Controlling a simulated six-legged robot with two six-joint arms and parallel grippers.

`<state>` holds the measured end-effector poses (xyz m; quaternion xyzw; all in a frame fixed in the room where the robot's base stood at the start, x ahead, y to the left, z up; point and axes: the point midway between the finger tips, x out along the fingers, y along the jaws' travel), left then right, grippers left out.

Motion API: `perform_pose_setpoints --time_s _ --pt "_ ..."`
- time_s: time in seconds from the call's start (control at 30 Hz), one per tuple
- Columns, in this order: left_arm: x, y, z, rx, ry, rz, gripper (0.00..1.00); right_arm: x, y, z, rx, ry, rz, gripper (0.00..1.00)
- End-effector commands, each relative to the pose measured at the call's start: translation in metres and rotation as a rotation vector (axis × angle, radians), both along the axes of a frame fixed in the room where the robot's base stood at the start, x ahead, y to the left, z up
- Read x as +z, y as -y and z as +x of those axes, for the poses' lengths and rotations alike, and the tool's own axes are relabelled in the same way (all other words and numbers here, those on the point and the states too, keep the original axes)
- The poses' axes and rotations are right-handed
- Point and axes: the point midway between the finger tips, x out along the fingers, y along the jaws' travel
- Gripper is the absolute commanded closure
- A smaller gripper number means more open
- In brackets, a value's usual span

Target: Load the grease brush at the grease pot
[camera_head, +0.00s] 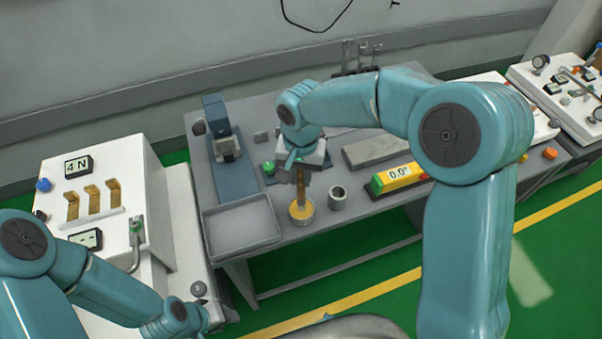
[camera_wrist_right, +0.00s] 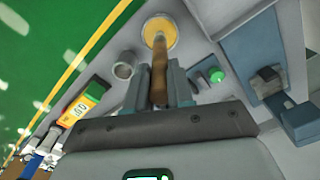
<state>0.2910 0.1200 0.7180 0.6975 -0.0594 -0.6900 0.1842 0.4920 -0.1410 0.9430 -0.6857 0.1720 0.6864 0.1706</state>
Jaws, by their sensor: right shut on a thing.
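The grease pot (camera_head: 302,215) is a small round tub with yellow-orange grease, standing at the front edge of the grey bench. It also shows at the top of the right wrist view (camera_wrist_right: 159,32). My right gripper (camera_head: 301,172) is above the pot, shut on the brown handle of the grease brush (camera_head: 301,190). In the right wrist view the brush handle (camera_wrist_right: 159,68) runs between the fingers towards the pot. The brush's far end is over or in the grease; its bristles are hidden. My left gripper (camera_head: 201,315) is low at the left, away from the bench, its jaws unclear.
A grey metal cup (camera_head: 338,198) stands just right of the pot. An empty grey tray (camera_head: 241,226) lies to its left. A yellow-green level (camera_head: 396,178), a grey block (camera_head: 376,150) and a blue vice-like device (camera_head: 222,140) are also on the bench (camera_head: 298,236).

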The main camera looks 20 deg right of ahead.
Motion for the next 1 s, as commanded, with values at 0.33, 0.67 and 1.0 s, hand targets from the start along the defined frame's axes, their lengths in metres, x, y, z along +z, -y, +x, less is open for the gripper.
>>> perform_pose_setpoints --time_s 0.33,0.67,1.0 --pt "0.025 0.000 0.000 0.000 0.000 0.000 0.62 0.036 0.000 0.001 -0.001 0.004 0.000 1.00" --pt "0.043 0.000 0.000 0.000 0.000 0.000 0.62 0.063 0.000 0.001 0.000 0.004 0.000 1.00" --pt "0.042 0.000 0.000 0.000 0.000 0.000 0.62 0.062 0.000 0.001 0.000 0.003 0.001 1.00"
